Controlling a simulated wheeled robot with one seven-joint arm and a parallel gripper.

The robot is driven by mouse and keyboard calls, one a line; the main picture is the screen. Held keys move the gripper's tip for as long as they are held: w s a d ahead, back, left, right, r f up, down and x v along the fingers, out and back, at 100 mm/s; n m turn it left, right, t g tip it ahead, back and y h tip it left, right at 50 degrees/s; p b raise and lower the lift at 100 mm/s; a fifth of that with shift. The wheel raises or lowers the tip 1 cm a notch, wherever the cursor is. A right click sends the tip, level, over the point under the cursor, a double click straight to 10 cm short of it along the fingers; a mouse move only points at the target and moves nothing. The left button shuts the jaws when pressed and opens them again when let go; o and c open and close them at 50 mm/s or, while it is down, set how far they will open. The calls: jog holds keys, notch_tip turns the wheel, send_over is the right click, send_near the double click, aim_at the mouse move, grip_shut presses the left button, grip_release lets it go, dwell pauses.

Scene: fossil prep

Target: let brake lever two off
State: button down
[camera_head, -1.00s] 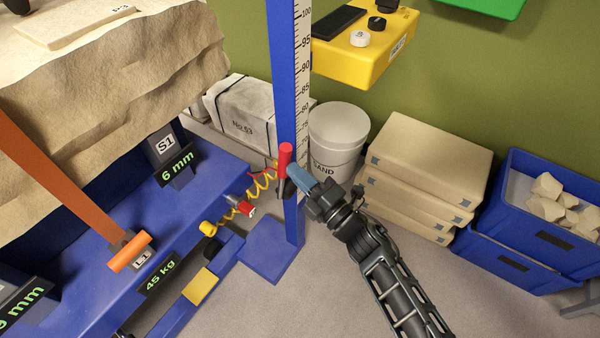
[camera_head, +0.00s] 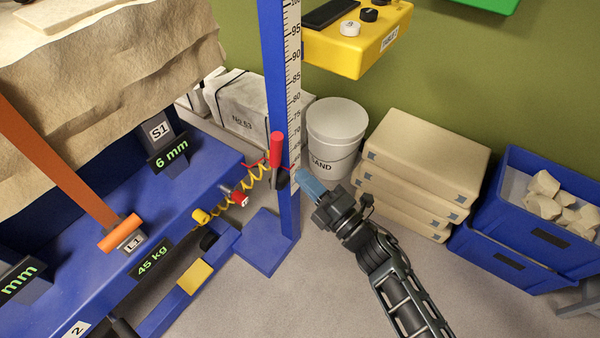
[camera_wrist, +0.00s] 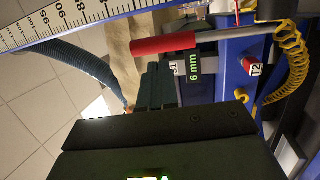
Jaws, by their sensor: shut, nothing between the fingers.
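A lever with a red grip (camera_head: 276,150) stands roughly upright on a dark mount at the blue post with the measuring scale. I cannot read a number on it. In the wrist view the red grip (camera_wrist: 165,43) lies across the upper middle. A white label with "2" (camera_head: 76,330) is on the blue frame at the lower left, with a dark part beside it, cut by the picture edge. My gripper (camera_head: 308,182) is shut and empty, just right of the post and slightly below the red grip, with a visible gap between them.
The blue post (camera_head: 274,70) stands beside the lever. A coiled yellow cable (camera_head: 256,177) hangs left of it. A sand bucket (camera_head: 335,125), stacked tan slabs (camera_head: 425,160) and blue crates (camera_head: 545,200) stand behind and right. A yellow control box (camera_head: 345,45) hangs above.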

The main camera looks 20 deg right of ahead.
jog(key=v, duration=0.8)
jog(key=shift+d+r, duration=0.15)
jog(key=shift+r, duration=0.15)
jog(key=s+d+r+m+h+p, duration=0.2)
jog(key=s+r+m+h, duration=0.15)
jog(key=s+m, duration=0.45)
jog(key=s+d+r+m+h+p, duration=0.15)
jog(key=s+r+m, duration=0.25)
jog(key=s, duration=0.7)
jog(key=s+r+m+g+h+p, duration=0.3)
jog(key=s+r+m, duration=0.7)
jog(key=s+r, duration=0.3)
jog(key=shift+a+r+g, duration=0.2)
jog(key=shift+a+g, duration=0.1)
jog(key=shift+g, duration=0.1)
jog(key=shift+s, duration=0.1)
